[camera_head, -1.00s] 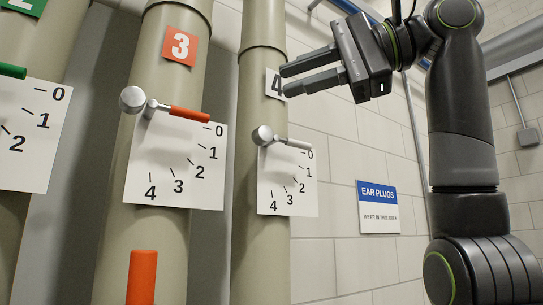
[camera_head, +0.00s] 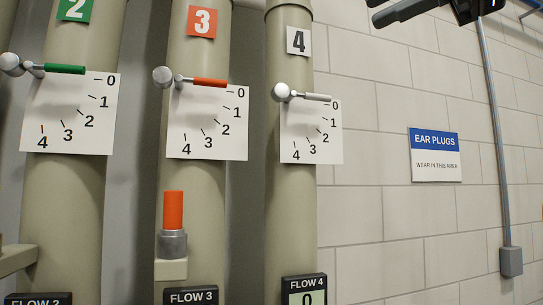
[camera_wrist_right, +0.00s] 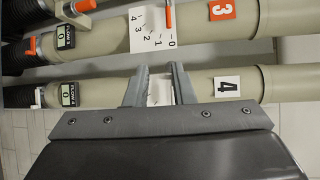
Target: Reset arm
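My right gripper (camera_head: 376,12) shows at the top right of the head view, partly cut off, in front of the wall and right of pipe 4 (camera_head: 290,215). In the right wrist view its fingers (camera_wrist_right: 160,75) are apart with an empty gap. The pipe 4 dial card (camera_wrist_right: 159,92) shows behind that gap; I see no contact. In the head view the green lever (camera_head: 65,69), orange lever (camera_head: 210,82) and white lever (camera_head: 317,97) all point near 0 on their cards. My left gripper is not in view.
Pipe 3 (camera_head: 200,200) and pipe 2 (camera_head: 60,220) stand left of pipe 4. An upright orange handle (camera_head: 173,210) sticks out low on pipe 3. The FLOW 4 display (camera_head: 305,298) reads 0. An EAR PLUGS sign (camera_head: 436,168) hangs on the bare brick wall (camera_head: 380,240).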

